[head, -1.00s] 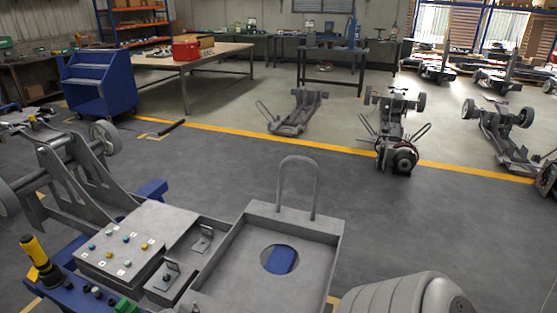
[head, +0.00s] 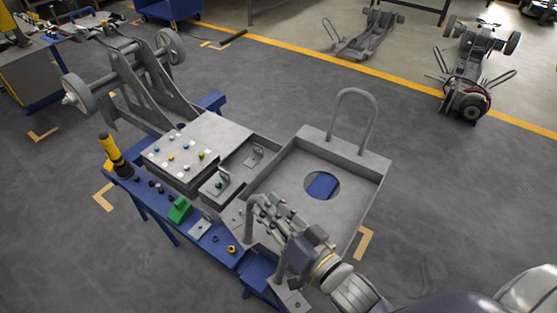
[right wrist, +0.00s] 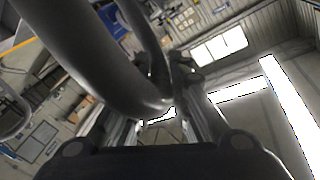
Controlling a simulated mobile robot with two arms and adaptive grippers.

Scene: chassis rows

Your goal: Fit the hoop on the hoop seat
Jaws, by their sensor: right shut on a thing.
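My right gripper (head: 268,214) is shut on the bend of a grey hoop (head: 249,231) at the near end of the chassis tray (head: 369,197). The hoop's legs point down toward the light-grey near edge strip (head: 294,300), which looks like the hoop seat. I cannot tell whether the leg ends are in the seat or just above it. In the right wrist view the hoop (right wrist: 90,65) is a thick dark curved tube running between the gripper fingers (right wrist: 172,95). A similar hoop (head: 352,97) stands upright at the tray's far end. My left gripper is not in view.
The chassis rests on a blue stand (head: 258,266). A grey box with coloured buttons (head: 215,130), a yellow-and-black tool (head: 113,152) and a green block (head: 180,208) are left of the tray. Other chassis (head: 368,34) stand beyond the yellow floor line.

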